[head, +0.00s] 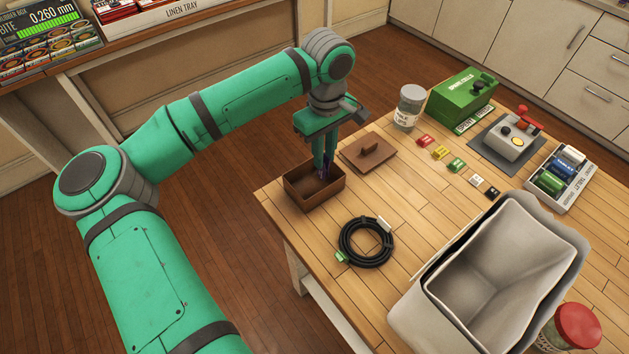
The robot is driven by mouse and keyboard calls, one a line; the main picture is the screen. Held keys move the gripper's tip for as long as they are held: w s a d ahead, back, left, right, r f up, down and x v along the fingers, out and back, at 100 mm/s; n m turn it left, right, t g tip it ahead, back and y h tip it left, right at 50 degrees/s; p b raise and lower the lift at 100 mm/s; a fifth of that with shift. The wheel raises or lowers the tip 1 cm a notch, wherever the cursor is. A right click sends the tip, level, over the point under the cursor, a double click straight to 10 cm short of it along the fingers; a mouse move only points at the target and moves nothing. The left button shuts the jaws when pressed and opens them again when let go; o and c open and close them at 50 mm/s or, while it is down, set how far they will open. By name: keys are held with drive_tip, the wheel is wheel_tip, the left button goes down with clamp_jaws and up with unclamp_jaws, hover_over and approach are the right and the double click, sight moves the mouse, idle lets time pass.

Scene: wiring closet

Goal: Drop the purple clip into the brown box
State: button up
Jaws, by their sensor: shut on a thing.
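The brown box (309,199) stands open near the left corner of the wooden table. Its brown lid (367,154) with a knob lies on the table just to the right and behind it. My gripper (323,174) points down over the box's back right part, with its fingertips at about rim height. It is shut on the purple clip (324,173), a small dark purple bit at the fingertips. Most of the clip is hidden by the fingers, and I cannot tell whether it is just above or slightly inside the box.
A coiled black cable (366,243) lies in front of the box. A large grey bin (432,306) fills the table's front right. A jar (410,106), a green box (461,98), a lever switch (513,140) and several colored tags (457,165) stand or lie farther back.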

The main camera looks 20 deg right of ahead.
drive_tip(key=shift+s+a+f, duration=0.1)
drive_tip(key=shift+a+f, duration=0.15)
drive_tip(key=shift+f, duration=0.25)
drive_tip(key=shift+s+d, duration=0.15)
drive_tip(key=shift+d, duration=0.2)
drive_tip(key=o, duration=0.9)
drive_tip(key=shift+a, duration=0.1)
wheel_tip(320, 180, up, 11)
drive_tip(key=shift+s+f, duration=0.1)
drive_tip(key=shift+f, duration=0.05)
